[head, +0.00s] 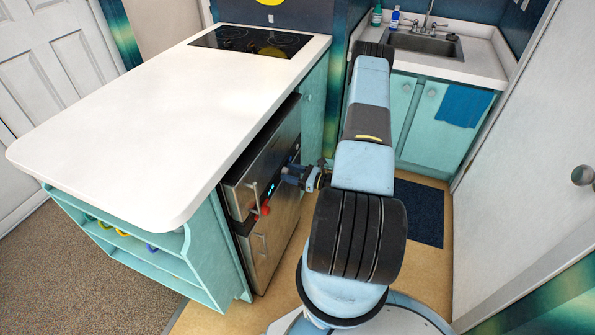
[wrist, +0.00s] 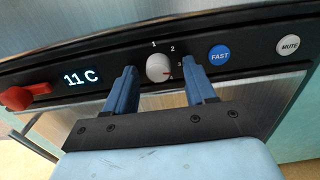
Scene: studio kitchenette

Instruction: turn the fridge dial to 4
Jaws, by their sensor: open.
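The fridge dial (wrist: 158,66) is a small white knob on a black control strip in the wrist view. The numbers 1, 2 and 3 show around its top and right, with a partly hidden mark at lower right that looks like 4. A red mark on the knob is at its right to lower-right side; its exact setting is hard to tell. My gripper (wrist: 160,82) is open, one blue finger on each side of the dial, with gaps visible. In the head view my gripper (head: 290,172) is at the steel fridge (head: 264,246); the dial is hidden there.
The strip also holds a display (wrist: 81,77) reading 11 C, a red lever (wrist: 25,95), a blue FAST button (wrist: 219,53) and a white MUTE button (wrist: 289,45). A white counter (head: 160,105) overhangs the fridge.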

